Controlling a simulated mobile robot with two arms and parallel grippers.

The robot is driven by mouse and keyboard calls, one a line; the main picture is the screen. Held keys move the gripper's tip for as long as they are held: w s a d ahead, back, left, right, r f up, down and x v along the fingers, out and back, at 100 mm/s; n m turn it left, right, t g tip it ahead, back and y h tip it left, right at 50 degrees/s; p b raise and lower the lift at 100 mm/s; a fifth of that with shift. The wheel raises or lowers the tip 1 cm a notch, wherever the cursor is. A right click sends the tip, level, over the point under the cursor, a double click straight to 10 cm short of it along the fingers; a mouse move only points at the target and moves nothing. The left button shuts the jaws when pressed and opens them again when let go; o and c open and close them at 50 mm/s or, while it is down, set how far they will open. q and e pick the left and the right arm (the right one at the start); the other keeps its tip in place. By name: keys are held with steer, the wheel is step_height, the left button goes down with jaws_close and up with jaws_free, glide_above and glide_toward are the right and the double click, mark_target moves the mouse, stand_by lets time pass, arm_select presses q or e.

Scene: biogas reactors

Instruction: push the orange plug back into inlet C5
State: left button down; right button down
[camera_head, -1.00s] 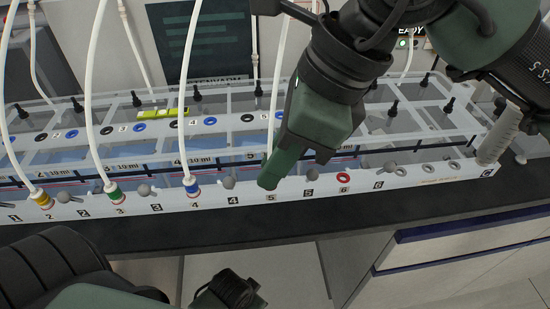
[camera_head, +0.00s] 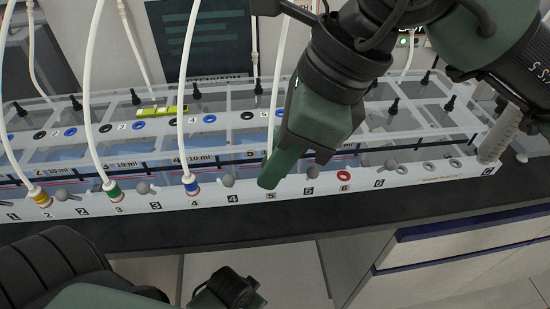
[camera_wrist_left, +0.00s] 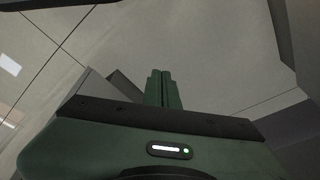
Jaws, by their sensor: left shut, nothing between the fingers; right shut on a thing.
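The orange plug is not visible; a white tube (camera_head: 272,135) runs down to the fingers of my right gripper (camera_head: 270,181), which hide its end. My right gripper is shut there, at the front panel of the reactor rack (camera_head: 430,178) labelled C at its right end. The fingertips are just above the first label 5 (camera_head: 271,197) and cover inlet C5. I cannot tell how deep the plug sits. My left gripper (camera_wrist_left: 163,75) is shut and empty in the left wrist view, over plain floor.
Tubes with yellow (camera_head: 41,199), green (camera_head: 113,191) and blue (camera_head: 191,186) plugs sit in the panel to the left. Grey knobs (camera_head: 312,172) stick out between inlets. A red-ringed opening (camera_head: 344,175) is to the right. Dark counter (camera_head: 200,228) lies in front.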

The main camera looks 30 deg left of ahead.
arm_select(q)
steer(key=shift+w+r, duration=0.1)
steer(key=shift+r, duration=0.15)
arm_select(e)
steer(key=c, duration=1.3)
jaws_free()
steer(key=shift+c, duration=0.2)
arm_select(q)
steer(key=shift+f, duration=0.15)
